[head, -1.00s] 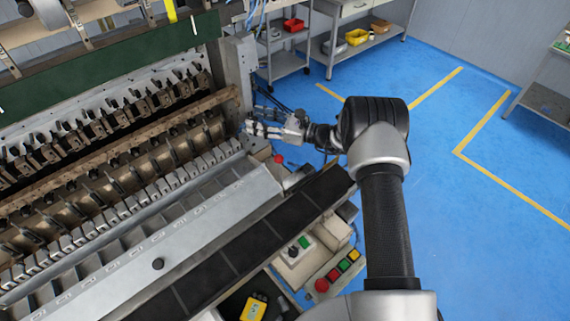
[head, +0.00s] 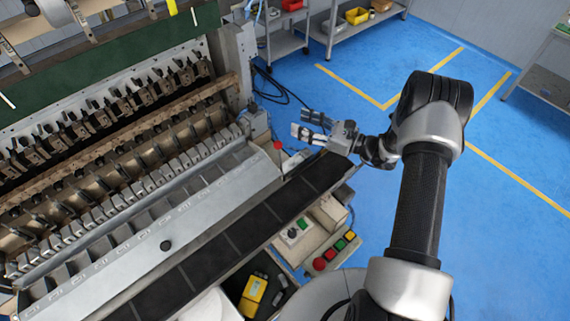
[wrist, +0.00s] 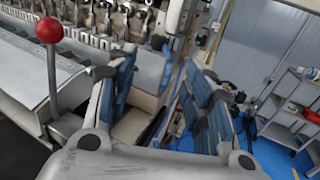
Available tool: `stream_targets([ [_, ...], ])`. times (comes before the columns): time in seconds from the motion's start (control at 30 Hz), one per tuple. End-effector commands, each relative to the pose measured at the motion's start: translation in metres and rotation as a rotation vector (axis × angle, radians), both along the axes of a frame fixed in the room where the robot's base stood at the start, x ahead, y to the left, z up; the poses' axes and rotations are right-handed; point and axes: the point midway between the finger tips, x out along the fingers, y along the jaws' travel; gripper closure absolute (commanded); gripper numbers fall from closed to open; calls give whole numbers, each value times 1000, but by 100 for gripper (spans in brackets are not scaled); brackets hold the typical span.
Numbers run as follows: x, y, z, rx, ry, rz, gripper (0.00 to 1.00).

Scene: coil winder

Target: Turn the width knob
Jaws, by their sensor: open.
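My gripper (head: 299,123) is open and empty, above the right end of the coil winder (head: 120,165) and apart from it. In the wrist view its two fingers (wrist: 160,75) stand apart with nothing between them. A round black knob (head: 166,245) sits on the winder's grey front plate, well left of and nearer than the gripper. A smaller black knob (head: 292,233) is on the pale control box in front. No label is legible, so I cannot tell which one sets the width.
A red-ball lever (head: 278,145) rises beside the gripper, also at left in the wrist view (wrist: 49,30). Red, yellow and green buttons (head: 337,252) and a yellow device (head: 254,291) are in front. Shelves (head: 330,30) stand behind; blue floor at right is clear.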

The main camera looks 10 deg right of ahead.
Motion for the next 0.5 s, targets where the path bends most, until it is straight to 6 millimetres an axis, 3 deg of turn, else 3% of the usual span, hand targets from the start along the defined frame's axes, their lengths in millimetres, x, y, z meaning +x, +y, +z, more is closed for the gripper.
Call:
stream_targets([
  [0.07, -9, -15, 0, 1, 1, -5, 53],
  [0.5, -45, 38, 64, -238, -107, 259, 53],
])
